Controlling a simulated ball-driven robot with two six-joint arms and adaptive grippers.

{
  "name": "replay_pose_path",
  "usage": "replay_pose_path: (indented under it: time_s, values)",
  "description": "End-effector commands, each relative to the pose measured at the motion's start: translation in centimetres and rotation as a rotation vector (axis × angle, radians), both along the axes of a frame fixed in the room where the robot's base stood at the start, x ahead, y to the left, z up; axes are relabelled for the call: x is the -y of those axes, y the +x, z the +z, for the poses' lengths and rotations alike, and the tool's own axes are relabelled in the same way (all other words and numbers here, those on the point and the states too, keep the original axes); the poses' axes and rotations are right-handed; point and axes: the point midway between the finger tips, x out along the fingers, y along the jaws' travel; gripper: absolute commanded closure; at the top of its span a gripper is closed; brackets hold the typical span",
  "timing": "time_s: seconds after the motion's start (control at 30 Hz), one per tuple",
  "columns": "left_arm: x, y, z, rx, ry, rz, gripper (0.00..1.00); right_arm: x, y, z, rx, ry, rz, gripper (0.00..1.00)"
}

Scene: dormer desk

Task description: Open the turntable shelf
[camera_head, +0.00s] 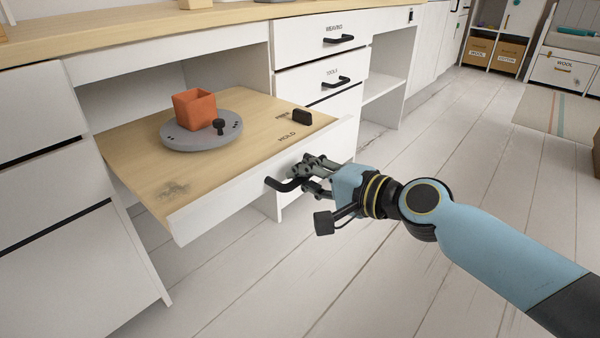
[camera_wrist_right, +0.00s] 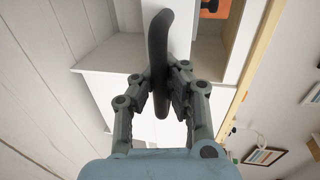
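The turntable shelf (camera_head: 150,185) is a wooden board with a white front, pulled well out from under the desk. A grey round turntable (camera_head: 185,142) with a small black knob sits on it, and a square orange pot (camera_head: 194,109) stands on the turntable. The shelf's black handle (camera_head: 279,185) is on the white front. My right gripper (camera_head: 308,168) is at this handle. In the right wrist view, the handle (camera_wrist_right: 159,45) lies between the two fingers (camera_wrist_right: 160,82), which look closed on it. My left gripper is not in view.
A black block (camera_head: 302,117) stands on the shelf near printed words. Drawers with black handles (camera_head: 336,82) are right of the shelf, and white cabinet fronts (camera_head: 50,190) are left. The plank floor (camera_head: 300,280) in front is clear. Labelled boxes (camera_head: 493,51) stand far back.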

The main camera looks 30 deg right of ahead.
Motion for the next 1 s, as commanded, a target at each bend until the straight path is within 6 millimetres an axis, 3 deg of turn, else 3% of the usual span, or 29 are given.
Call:
replay_pose_path:
  time_s: [0.17,0.43,0.77,1.0]
  values:
    - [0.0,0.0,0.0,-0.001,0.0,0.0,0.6,0.0,0.1,0.1,0.002,0.0,-0.001,1.0]
    - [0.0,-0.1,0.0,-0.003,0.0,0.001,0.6,0.0,0.1,0.1,0.001,0.0,-0.001,0.63]
    - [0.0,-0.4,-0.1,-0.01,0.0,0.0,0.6,0.2,-0.4,0.1,0.001,-0.002,0.0,0.63]
    - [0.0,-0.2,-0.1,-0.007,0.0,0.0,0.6,1.5,-4.2,0.8,-0.003,-0.004,0.004,0.63]
